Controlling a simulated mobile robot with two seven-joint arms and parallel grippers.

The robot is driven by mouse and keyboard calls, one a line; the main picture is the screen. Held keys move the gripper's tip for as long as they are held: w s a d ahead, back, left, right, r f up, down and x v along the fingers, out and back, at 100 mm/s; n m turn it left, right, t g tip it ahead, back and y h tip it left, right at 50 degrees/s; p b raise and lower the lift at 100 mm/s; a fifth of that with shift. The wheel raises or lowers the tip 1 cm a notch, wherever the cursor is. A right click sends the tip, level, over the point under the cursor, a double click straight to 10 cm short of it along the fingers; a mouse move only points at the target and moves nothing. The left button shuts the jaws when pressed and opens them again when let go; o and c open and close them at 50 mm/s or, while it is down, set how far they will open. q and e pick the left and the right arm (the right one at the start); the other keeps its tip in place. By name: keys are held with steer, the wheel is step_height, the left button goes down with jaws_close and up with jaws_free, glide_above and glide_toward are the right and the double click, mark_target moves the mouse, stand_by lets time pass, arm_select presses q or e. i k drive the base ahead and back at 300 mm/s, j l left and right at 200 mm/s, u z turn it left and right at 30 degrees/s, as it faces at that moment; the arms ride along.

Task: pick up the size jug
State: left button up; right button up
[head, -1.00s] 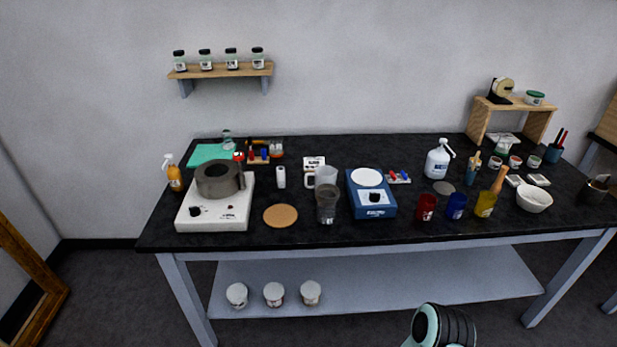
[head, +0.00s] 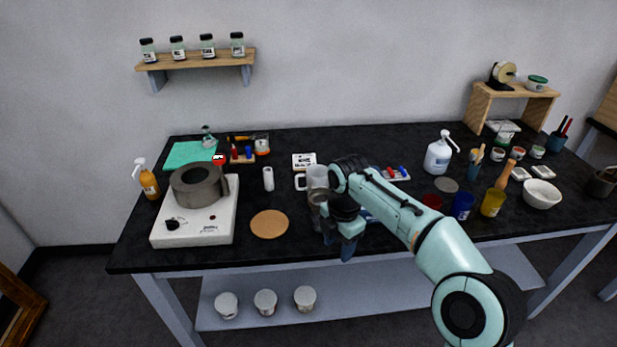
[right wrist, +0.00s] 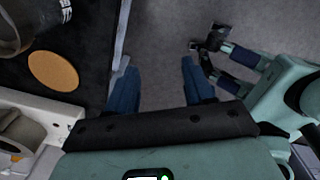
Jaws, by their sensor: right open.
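I cannot tell for sure which of the two is the size jug. The right wrist view shows a see-through vessel with white lettering (right wrist: 30,25) at the top left, cut by the frame. My right gripper (head: 338,246) is open near the table's front edge. In the right wrist view the space between its blue fingers (right wrist: 158,85) is empty, with floor beyond.
A cork disc (head: 269,223) lies left of the vessels. A hotplate (head: 190,235) with a grey pot (head: 198,186) stands further left. My right arm hides most of the blue scale. Coloured cups (head: 492,203) and a white spray bottle (head: 438,155) stand to the right.

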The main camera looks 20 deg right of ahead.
mark_target(316, 175)
steer(key=i, duration=1.2)
